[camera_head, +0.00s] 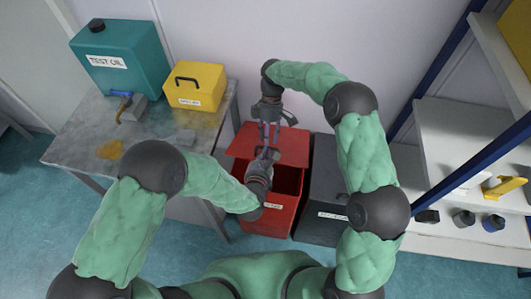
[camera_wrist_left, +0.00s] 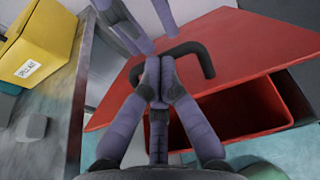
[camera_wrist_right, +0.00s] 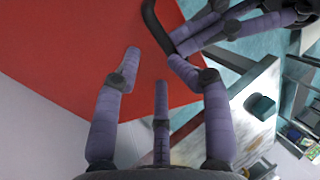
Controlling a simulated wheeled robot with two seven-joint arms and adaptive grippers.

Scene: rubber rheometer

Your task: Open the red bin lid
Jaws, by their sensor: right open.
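The red bin (camera_head: 280,218) stands on the floor, with its dark inside showing at the front. Its red lid (camera_head: 285,143) is raised at the front and also shows in the left wrist view (camera_wrist_left: 245,45). My left gripper (camera_head: 266,156) is shut at the lid's dark handle (camera_wrist_left: 185,48); its fingertips meet around one end of the bar, partly hiding it. My right gripper (camera_head: 270,126) is open and empty above the rear of the lid. In the right wrist view, its spread fingers (camera_wrist_right: 155,65) lie over the red lid surface, near the handle and the left fingers.
A dark bin (camera_head: 322,190) stands right beside the red one. A grey table (camera_head: 75,145) at left holds a teal test oil container (camera_head: 125,65) and a yellow box (camera_head: 197,85). White shelves (camera_head: 455,150) stand at right; a wall is close behind the bins.

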